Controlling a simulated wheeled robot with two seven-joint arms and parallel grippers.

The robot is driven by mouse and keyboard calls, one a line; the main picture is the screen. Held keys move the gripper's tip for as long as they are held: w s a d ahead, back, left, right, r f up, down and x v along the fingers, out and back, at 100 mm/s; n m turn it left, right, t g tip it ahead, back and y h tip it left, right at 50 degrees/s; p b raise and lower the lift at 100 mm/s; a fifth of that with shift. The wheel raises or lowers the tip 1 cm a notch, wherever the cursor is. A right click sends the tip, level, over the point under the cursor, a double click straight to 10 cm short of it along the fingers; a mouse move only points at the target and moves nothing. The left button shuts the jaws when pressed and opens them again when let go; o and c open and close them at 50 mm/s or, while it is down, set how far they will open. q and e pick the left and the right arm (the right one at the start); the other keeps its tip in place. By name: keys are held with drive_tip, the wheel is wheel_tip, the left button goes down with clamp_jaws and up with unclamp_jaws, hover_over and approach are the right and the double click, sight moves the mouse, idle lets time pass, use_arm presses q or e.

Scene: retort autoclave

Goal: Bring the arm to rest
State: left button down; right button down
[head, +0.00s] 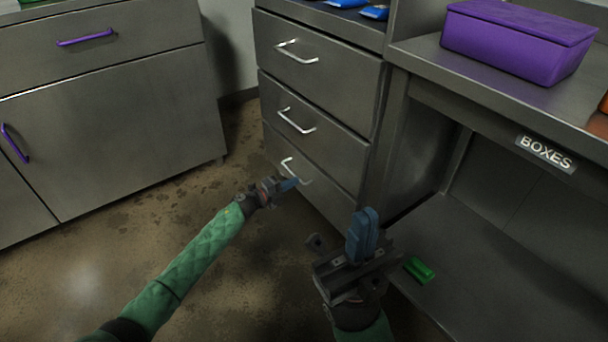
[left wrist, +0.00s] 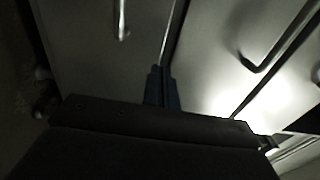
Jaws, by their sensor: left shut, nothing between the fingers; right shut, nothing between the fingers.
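My left arm in its green sleeve reaches in from the lower left of the head view. Its gripper (head: 290,185) has blue fingers, shut and empty, in front of the bottom drawer (head: 310,192) near its handle; I cannot tell whether they touch. In the left wrist view the shut fingers (left wrist: 162,88) point at grey metal fronts with handles. My right gripper (head: 362,236) is at the lower middle of the head view, its blue fingers shut and pointing up, with nothing held.
A steel unit with three drawers (head: 318,72) stands ahead. Right of it is a bench with a BOXES label (head: 545,152) and a purple box (head: 518,38). A green object (head: 419,270) lies on the lower shelf. A cabinet (head: 110,120) stands left; floor (head: 185,210) between is clear.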

use_arm(q)
drive_tip(key=shift+p+v, duration=0.55)
drive_tip(key=shift+v, duration=2.3)
